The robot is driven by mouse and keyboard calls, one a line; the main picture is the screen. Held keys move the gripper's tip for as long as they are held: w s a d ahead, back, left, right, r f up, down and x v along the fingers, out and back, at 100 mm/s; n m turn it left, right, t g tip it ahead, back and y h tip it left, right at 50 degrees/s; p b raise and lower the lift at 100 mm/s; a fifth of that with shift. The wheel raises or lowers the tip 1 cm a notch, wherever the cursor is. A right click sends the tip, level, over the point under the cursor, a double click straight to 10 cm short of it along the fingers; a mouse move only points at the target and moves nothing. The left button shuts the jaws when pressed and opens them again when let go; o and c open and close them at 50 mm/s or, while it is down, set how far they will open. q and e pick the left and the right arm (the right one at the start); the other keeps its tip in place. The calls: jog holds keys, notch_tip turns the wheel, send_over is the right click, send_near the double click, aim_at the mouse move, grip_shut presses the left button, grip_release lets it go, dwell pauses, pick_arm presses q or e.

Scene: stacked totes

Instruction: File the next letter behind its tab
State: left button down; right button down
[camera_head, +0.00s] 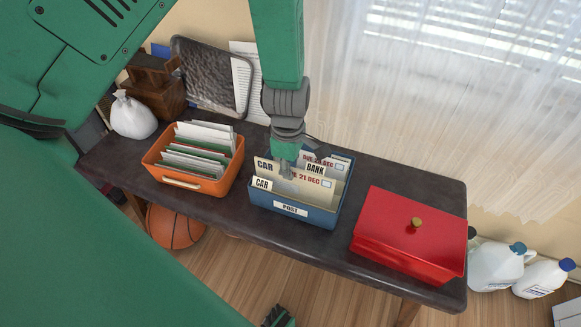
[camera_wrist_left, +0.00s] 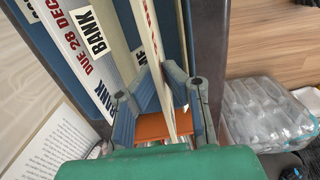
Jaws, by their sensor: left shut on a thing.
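A blue box marked POST (camera_head: 290,209) stands mid-table. At its front is a cream divider with a CAR tab (camera_head: 262,184). Just behind it stands a letter (camera_head: 312,178) reading CAR, DUE 21 DEC. Farther back is a BANK tab (camera_head: 315,169) with a DUE 28 DEC letter, also seen in the left wrist view (camera_wrist_left: 75,40). My left gripper (camera_head: 287,171) reaches down from above, shut on the top edge of the DUE 21 DEC letter, seen edge-on in the wrist view (camera_wrist_left: 157,50). The letter's lower part is hidden in the box. A green and black part, possibly my right gripper (camera_head: 279,317), shows at the bottom edge.
An orange box (camera_head: 181,181) full of envelopes stands left of the blue box. A red lidded box (camera_head: 408,245) stands to its right, with a narrow gap between. A white sack (camera_head: 132,117), a wooden box and a dark tray (camera_head: 213,78) occupy the back left.

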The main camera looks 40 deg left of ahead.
pick_arm(q)
jog(key=shift+d, duration=0.2)
jog(key=c, duration=1.6)
grip_release()
jog(key=shift+d+r, duration=0.1)
jog(key=shift+d, duration=0.15)
jog(key=shift+d+r, duration=0.1)
jog(key=shift+d, duration=0.2)
jog(key=shift+a+r, duration=0.25)
jog(key=shift+a, duration=0.1)
jog(key=shift+d+r, duration=0.15)
jog(key=shift+r, duration=5.5)
pick_arm(e)
jog(key=shift+d, duration=0.2)
pick_arm(q)
jog(key=shift+d, duration=0.1)
